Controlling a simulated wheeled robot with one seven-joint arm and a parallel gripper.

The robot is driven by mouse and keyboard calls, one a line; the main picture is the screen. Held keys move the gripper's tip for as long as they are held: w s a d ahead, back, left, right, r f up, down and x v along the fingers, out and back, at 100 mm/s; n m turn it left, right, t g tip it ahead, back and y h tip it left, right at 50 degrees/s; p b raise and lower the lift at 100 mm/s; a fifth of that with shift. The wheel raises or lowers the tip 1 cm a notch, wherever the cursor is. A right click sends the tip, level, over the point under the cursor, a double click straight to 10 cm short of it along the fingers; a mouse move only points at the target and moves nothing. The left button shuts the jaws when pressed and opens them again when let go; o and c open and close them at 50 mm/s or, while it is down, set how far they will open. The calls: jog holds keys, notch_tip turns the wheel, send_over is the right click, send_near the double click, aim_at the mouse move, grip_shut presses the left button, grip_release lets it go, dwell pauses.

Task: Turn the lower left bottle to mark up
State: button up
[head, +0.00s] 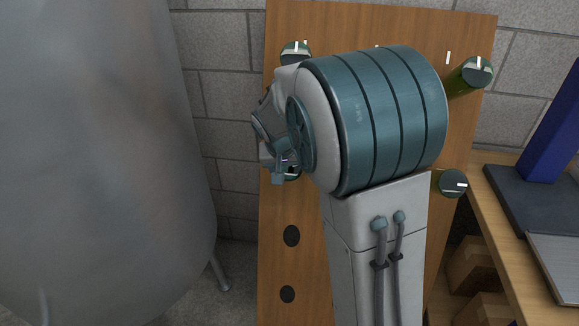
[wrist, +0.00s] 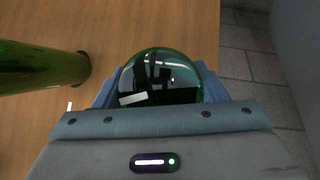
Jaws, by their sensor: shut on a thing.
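The lower left bottle (head: 291,177) shows only as a sliver of dark green base behind my gripper (head: 283,172) in the head view. In the wrist view its round green base (wrist: 160,70) sits between the blue jaws of my gripper (wrist: 156,95), which are shut on it. A white mark (wrist: 133,99) lies on the lower left part of this base, a short bar nearly level in that picture. The bottle's neck end is hidden behind its base.
The wooden board (head: 275,215) also holds an upper left bottle (head: 291,57), an upper right bottle (head: 465,78) and a lower right bottle (head: 449,183). Two empty dark holes (head: 291,236) are below. A big metal tank (head: 100,150) stands left; a bench (head: 500,210) stands right.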

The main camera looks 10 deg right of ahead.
jog(key=n+h+b, duration=0.1)
jog(key=n+h, duration=0.1)
jog(key=n, duration=0.1)
jog(key=shift+f, duration=0.1)
jog(key=n+h+b, duration=0.1)
jog(key=n, duration=0.2)
jog(key=shift+d+h+b, duration=0.1)
jog(key=shift+h+b, duration=0.2)
jog(key=shift+b, duration=0.1)
jog(key=n+h+b, duration=0.1)
jog(key=n, duration=0.1)
jog(key=n+t+h+b, duration=0.1)
jog(key=n, duration=0.2)
jog(key=shift+d+r+b, duration=0.1)
jog(key=shift+r+b, duration=0.1)
jog(key=shift+b, duration=0.2)
jog(key=shift+h, duration=0.3)
jog(key=o, duration=1)
jog(key=shift+r, duration=0.1)
jog(key=p+v, duration=0.1)
jog(key=v, duration=1.2)
jog(key=shift+s, duration=0.35)
